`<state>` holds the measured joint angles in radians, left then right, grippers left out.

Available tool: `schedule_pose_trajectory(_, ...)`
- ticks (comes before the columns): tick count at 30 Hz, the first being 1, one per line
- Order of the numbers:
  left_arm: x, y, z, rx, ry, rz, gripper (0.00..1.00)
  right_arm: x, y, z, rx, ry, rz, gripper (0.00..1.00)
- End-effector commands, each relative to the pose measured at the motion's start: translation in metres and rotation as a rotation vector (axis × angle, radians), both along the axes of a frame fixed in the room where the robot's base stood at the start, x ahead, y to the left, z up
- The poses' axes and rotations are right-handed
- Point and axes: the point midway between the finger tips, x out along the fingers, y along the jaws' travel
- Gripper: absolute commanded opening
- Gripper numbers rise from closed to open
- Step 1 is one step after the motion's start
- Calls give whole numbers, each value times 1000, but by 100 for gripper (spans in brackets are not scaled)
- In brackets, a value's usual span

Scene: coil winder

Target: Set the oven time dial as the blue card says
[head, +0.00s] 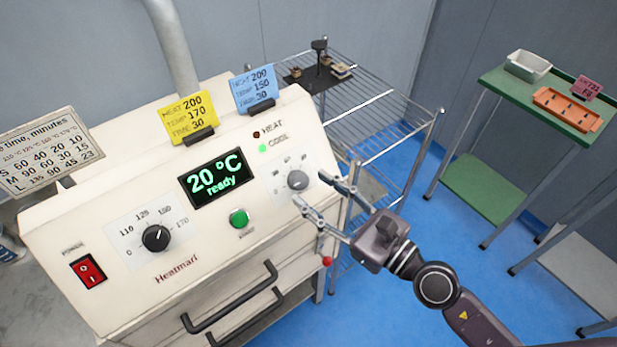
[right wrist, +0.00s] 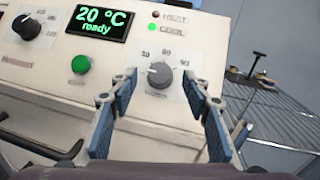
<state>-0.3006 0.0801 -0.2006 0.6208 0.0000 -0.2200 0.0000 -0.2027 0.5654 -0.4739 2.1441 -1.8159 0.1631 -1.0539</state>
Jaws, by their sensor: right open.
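The time dial (head: 298,180) is a grey round knob on a white plate at the right of the oven front. In the right wrist view the dial (right wrist: 160,75) has marks reading about 30, 60 and 90; its pointer seems to face left, toward the 30 side. The blue card (head: 256,88) stands on top of the oven and reads heat 200, temp 150 and a last line ending in 30. My right gripper (head: 311,188) is open, its fingers pointing at the dial, one on each side; contact is unclear. My left gripper is out of view.
The oven (head: 75,232) also bears a black temperature dial (head: 156,238), a green button (head: 239,218), a red power switch (head: 88,270) and a display (head: 215,178) reading 20 °C ready. A yellow card (head: 187,117) stands left of the blue one. A wire rack (head: 375,125) stands right.

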Motion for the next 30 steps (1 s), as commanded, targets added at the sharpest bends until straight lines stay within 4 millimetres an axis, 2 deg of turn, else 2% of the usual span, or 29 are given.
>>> schedule_pose_trajectory(1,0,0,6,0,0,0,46,6,5,4,2,-1,-2,44)
schedule_pose_trajectory(6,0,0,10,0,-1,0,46,16,16,1,1,1,-2,44)
schedule_pose_trajectory(16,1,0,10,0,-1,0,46,18,18,-1,0,1,-1,43)
schedule_pose_trajectory(27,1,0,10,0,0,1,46,18,18,-1,1,2,-1,2)
schedule_pose_trajectory(30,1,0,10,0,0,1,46,18,18,-1,2,3,-2,2)
